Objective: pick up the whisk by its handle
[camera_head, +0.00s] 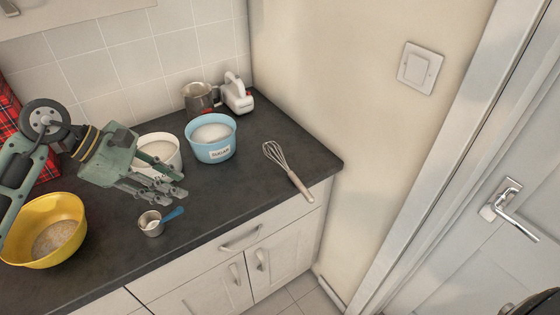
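The whisk (282,162) lies on the dark counter near its right end. Its wire head points toward the back wall, and its pale handle (300,186) points to the front edge, with the end at or just over that edge. My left gripper (174,188) is above the counter, well to the left of the whisk. Its fingers look spread apart and hold nothing. My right gripper is not in view.
A blue sugar tub (210,151), a white tub (172,142), a metal mug (197,99) and a white mixer (237,96) stand behind. A measuring cup (151,229) and yellow bowl (66,256) are in front. The counter (235,192) left of the whisk is clear.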

